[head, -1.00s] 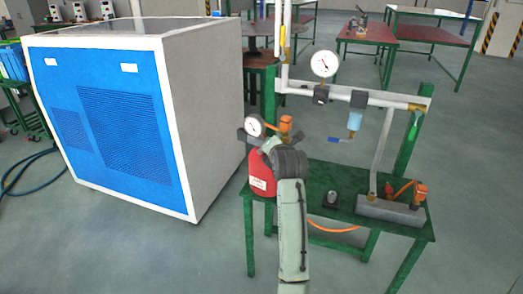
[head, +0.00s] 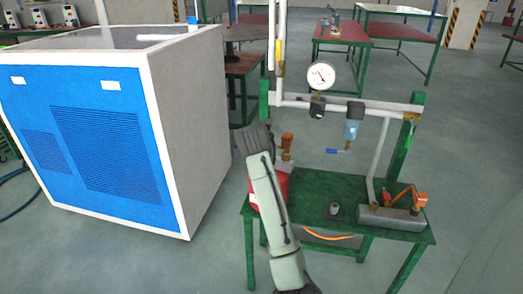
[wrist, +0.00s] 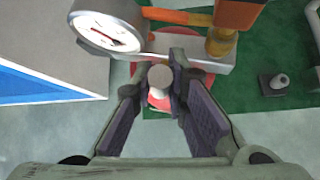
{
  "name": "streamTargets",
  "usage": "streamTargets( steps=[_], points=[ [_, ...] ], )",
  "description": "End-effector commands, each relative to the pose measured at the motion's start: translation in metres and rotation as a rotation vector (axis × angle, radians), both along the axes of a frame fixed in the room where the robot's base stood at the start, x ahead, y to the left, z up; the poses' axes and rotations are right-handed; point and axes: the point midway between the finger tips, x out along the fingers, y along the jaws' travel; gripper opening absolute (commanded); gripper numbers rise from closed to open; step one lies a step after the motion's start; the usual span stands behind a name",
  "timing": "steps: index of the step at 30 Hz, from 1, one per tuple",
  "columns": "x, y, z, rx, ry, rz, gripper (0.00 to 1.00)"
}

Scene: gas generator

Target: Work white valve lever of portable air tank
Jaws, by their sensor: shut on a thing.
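The portable air tank is red. In the head view its body (head: 283,187) stands at the left end of the green table, partly hidden by my arm. Its orange fitting (head: 287,140) shows on top. In the wrist view the tank's white round gauge (wrist: 106,27) is at the upper left, beside a grey block and the orange fitting (wrist: 237,15). My gripper (wrist: 161,82) is shut on the white valve lever (wrist: 160,76), whose round end shows between the fingertips. The red tank shows below it. In the head view my arm hides the fingers and the lever.
A large blue and white cabinet (head: 95,125) stands left of the table, close to my arm. The green table (head: 345,222) carries a white pipe frame with a gauge (head: 320,76), a small grey piece (head: 334,209) and a grey block with orange fittings (head: 392,217). Floor is free at right.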

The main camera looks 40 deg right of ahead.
Motion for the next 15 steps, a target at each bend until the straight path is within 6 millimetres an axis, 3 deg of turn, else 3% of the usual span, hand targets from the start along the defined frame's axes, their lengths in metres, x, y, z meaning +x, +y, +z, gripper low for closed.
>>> streamTargets(
  steps=[15],
  points=[
    [0.0072, 0.0037, 0.0005, -0.066, 0.155, -0.003, 0.00]
  ],
)
